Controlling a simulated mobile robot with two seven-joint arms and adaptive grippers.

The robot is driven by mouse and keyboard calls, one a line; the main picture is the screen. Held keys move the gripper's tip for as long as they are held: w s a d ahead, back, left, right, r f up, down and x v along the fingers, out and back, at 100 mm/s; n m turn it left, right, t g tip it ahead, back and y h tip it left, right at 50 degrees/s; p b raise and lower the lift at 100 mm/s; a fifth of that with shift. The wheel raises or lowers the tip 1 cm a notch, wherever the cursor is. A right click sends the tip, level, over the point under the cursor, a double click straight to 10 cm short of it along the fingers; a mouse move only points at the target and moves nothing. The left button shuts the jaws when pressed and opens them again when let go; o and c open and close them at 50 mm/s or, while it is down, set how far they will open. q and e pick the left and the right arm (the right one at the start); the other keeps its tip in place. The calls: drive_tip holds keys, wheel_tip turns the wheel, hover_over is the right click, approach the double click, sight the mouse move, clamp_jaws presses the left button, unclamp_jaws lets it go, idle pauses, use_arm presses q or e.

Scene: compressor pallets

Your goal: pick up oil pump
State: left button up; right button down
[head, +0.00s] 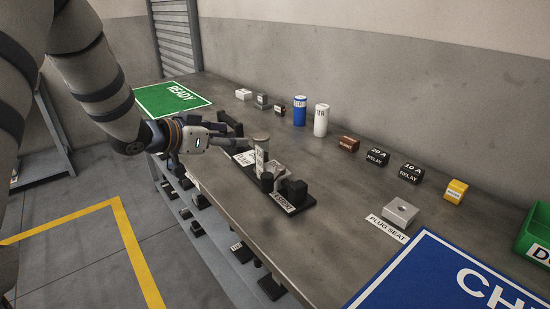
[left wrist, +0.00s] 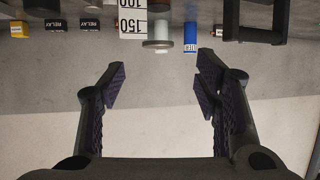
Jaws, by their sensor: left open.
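No part carries a label I can read as oil pump, so I cannot tell which one it is. My left gripper (head: 236,137) is open and reaches over the table from the left. Its fingers are spread with nothing between them in the left wrist view (left wrist: 160,85). A grey round-topped part (head: 261,138) is just right of the fingertips in the head view. A white scale marked 100 and 150 (left wrist: 132,22) and a flanged cylinder (left wrist: 160,30) show upside down above the fingertips in the left wrist view. My right gripper is out of view.
A black labelled stand (head: 296,207) holds blocky parts. Blue (head: 300,112) and white (head: 321,121) cylinders, brown (head: 348,143) and black relay blocks (head: 377,158), a yellow block (head: 455,191) and the plug seat (head: 400,211) line the table. A green READY mat (head: 155,101) is at the far end.

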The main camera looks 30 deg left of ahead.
sight(260, 137)
use_arm(q)
drive_tip(key=x, duration=1.2)
drive_tip(key=shift+d, duration=0.1)
drive_tip(key=shift+s, duration=0.1)
clamp_jaws()
drive_tip(key=shift+r, duration=0.2)
